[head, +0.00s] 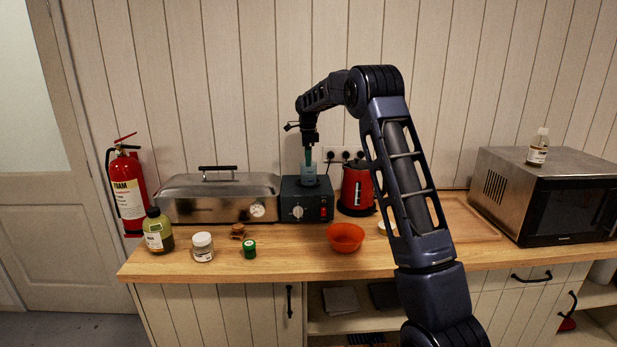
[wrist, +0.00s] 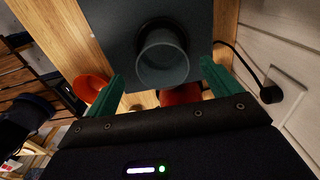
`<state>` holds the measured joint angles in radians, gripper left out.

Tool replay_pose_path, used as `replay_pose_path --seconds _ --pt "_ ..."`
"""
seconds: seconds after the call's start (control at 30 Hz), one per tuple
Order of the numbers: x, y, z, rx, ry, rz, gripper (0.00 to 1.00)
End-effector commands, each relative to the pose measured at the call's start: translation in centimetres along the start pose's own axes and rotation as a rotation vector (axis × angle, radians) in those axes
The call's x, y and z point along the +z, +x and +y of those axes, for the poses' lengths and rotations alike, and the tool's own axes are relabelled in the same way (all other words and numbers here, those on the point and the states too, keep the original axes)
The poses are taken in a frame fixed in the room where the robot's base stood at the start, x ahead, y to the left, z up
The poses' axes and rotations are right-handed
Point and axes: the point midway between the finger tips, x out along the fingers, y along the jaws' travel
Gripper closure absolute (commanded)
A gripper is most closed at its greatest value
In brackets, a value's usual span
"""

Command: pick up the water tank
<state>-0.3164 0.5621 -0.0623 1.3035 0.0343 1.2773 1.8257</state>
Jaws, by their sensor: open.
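A grey, open-topped cylinder (head: 309,181), which looks like the water tank, stands upright on top of a dark box with a dial and a red switch (head: 292,204). In the wrist view the cylinder (wrist: 163,62) shows its round mouth, and it looks empty. My gripper (head: 309,160) points down right above it in the head view. In the wrist view my gripper (wrist: 163,72) is open, with one green finger on each side of the cylinder's rim and a gap on both sides. How deep the fingertips are relative to the rim is hard to tell.
A red kettle (head: 356,187) stands close right of the dark box, and a steel lidded unit (head: 217,198) close left. An orange bowl (head: 345,237) sits in front. Several jars and bottles stand front left. A microwave (head: 545,197) is at the right. A power cable (wrist: 240,60) runs nearby.

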Motion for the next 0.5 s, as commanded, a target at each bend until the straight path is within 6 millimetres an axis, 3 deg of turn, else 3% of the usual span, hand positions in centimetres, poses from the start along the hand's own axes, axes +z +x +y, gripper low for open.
replay_pose_path --seconds 0.27,0.5 --pt "-0.1 1.4 -0.1 0.0 0.0 0.0 0.11" --pt "-0.3 4.4 -0.3 0.002 -0.001 0.0 0.11"
